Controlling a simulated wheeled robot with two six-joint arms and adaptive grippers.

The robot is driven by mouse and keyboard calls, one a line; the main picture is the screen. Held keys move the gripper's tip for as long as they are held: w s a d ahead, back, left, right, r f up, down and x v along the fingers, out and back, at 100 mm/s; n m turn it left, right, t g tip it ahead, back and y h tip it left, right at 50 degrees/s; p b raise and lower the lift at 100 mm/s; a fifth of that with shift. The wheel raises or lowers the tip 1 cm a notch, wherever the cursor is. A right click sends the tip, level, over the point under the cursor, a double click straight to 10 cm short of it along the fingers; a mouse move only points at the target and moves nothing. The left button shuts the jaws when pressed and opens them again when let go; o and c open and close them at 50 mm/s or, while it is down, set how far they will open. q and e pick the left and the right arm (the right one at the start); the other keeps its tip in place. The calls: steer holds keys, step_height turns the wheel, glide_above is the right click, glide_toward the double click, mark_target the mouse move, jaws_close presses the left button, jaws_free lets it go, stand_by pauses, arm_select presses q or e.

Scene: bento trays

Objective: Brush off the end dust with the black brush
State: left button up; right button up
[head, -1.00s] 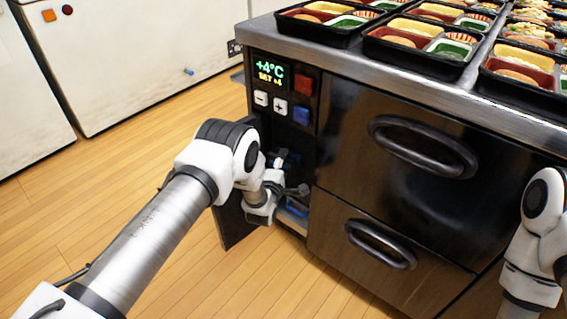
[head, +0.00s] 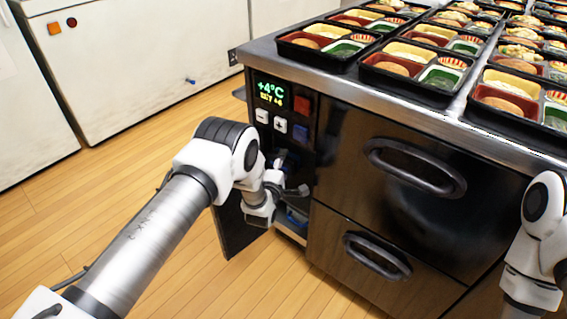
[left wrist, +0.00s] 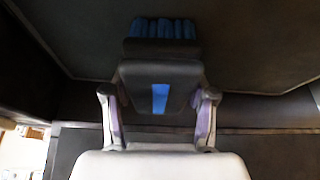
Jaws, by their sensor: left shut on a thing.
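The black brush (left wrist: 160,82) shows in the left wrist view, with blue bristles at its far end and a blue stripe on its back. My left gripper (left wrist: 158,97) is shut on it, one finger on each side. In the head view my left gripper (head: 264,203) is at the narrow recess on the left side of the black counter's front, below the button panel. The brush is hard to make out there. I cannot make out any dust. My right arm shows at the right edge; its gripper is out of the picture.
The counter (head: 235,50) carries several bento trays (head: 304,52). Its front has a temperature display (head: 270,93), buttons (head: 302,105) and two drawers with handles (head: 415,168). A swung-out black panel (head: 238,228) stands left of the recess. The wooden floor (head: 170,125) at left is clear.

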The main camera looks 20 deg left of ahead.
arm_select(q)
steer(key=s+p, duration=0.1)
steer(key=s+a+p, duration=0.1)
steer(key=s, duration=0.1)
steer(key=s+p, duration=0.1)
steer(key=shift+s+a, duration=0.3)
jaws_close()
steer(key=shift+s+a+f, duration=0.15)
steer(key=shift+s+a, duration=0.1)
steer(key=shift+s, duration=0.2)
steer(key=shift+s+a, duration=0.1)
steer(key=s+p, duration=0.1)
steer(key=s+a+p, duration=0.1)
steer(key=shift+s, duration=0.35)
steer(key=shift+r, duration=0.2)
